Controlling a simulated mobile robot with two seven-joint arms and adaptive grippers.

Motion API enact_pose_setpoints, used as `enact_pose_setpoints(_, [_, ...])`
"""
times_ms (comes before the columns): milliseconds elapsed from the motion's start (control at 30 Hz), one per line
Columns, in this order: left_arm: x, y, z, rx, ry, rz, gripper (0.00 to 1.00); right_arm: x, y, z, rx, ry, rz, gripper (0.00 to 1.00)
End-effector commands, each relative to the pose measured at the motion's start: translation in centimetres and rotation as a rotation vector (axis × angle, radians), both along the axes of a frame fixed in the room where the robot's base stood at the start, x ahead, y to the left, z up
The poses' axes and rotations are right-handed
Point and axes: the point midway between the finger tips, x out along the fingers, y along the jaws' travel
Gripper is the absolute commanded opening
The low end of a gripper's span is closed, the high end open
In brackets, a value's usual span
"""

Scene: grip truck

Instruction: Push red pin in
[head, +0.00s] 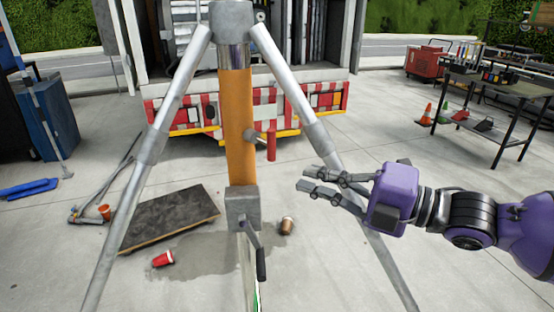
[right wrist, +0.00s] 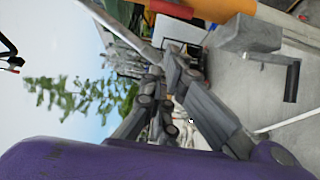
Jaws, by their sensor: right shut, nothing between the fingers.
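A tripod stand with an orange post (head: 238,125) stands upright in the middle of the head view. A red pin (head: 271,146) sticks out on the right side of the post, hanging beside a small grey fitting (head: 249,135). My right gripper (head: 301,179) is shut and empty, its fingertips pointing left. In the picture they are to the right of and below the red pin, apart from it. In the right wrist view, my right gripper (right wrist: 168,75) shows with nothing held, and part of the orange post (right wrist: 280,5) is at the top. My left gripper is not in view.
A grey block with a crank handle (head: 261,262) sits low on the post. Tripod legs (head: 305,110) flank it. Cups (head: 163,259) and a dark flat board (head: 170,220) lie on the floor. A truck (head: 300,100) stands behind; a dark table (head: 500,85) stands right.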

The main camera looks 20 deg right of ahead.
Motion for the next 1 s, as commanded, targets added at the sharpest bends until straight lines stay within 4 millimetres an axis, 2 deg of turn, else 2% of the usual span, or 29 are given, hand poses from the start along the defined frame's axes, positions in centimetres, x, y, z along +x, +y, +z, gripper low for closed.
enact_pose_setpoints(233, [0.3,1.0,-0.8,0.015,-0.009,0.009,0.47,1.9,1.9,0.0,0.005,-0.002,0.001,0.0])
enact_pose_setpoints(600, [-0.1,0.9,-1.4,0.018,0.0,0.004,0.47,4.5,4.8,0.2,0.005,-0.004,0.004,0.0])
enact_pose_setpoints(800, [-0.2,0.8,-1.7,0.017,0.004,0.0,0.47,7.1,4.6,0.1,-0.001,-0.001,0.002,0.0])
enact_pose_setpoints(1000, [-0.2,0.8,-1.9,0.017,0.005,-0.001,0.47,8.3,4.6,0.0,-0.001,0.001,0.002,0.0])
